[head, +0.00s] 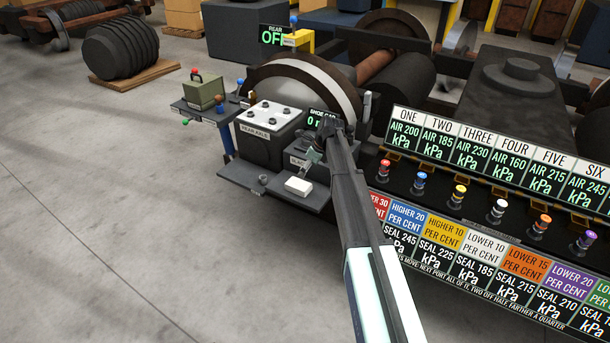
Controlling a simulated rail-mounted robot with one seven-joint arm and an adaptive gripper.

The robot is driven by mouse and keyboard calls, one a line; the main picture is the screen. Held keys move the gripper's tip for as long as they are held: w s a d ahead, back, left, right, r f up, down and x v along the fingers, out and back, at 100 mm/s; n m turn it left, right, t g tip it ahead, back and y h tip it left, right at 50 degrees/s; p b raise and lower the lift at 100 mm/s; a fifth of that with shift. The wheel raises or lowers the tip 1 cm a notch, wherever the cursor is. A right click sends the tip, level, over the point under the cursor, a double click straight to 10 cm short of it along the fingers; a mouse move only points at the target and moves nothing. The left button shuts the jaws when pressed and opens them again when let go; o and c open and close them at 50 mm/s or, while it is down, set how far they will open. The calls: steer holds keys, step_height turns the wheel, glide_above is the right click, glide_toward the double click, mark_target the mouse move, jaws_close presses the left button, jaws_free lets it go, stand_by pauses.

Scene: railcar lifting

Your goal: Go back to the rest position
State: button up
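My arm reaches from the bottom of the head view up to a grey workstation beside a large wheel. My gripper (318,150) is at the far end of the arm, low over the right part of the workstation shelf (262,182). It is small and dark here, and I cannot tell whether its fingers are open or shut or hold anything. A white block (298,187) lies on the shelf just in front of it. The rest position itself is not marked in view.
A panel (490,200) with pressure labels and several coloured knobs stands close on the right. A rear axle box (262,130) and a side shelf with a green box (203,93) are left of my gripper. The wheel (300,85) is behind. Open floor lies left.

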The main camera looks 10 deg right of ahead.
steer(key=shift+s+d+r, duration=0.15)
steer(key=shift+r, duration=0.3)
steer(key=s+a+f+n+g+h+p, duration=0.1)
steer(key=s+f+n, duration=0.65)
steer(key=s, duration=0.35)
steer(key=s+f+n+g+p, duration=0.1)
steer(key=s+f+n+g, duration=0.1)
steer(key=s+f+n, duration=0.75)
steer(key=s+a+f+n+g+h+p, duration=0.15)
steer(key=s+f+n, duration=0.4)
steer(key=s, duration=0.65)
steer(key=s+f+n+g+p, duration=0.2)
steer(key=s, duration=1.6)
steer(key=s+a+f+n+g+p, duration=0.1)
steer(key=s+f+n+g+p, duration=0.1)
steer(key=s, duration=1.6)
steer(key=shift+f+g+h+p, duration=0.4)
steer(key=shift+g+h+p, duration=0.05)
steer(key=shift+g, duration=0.2)
steer(key=shift+a, duration=0.1)
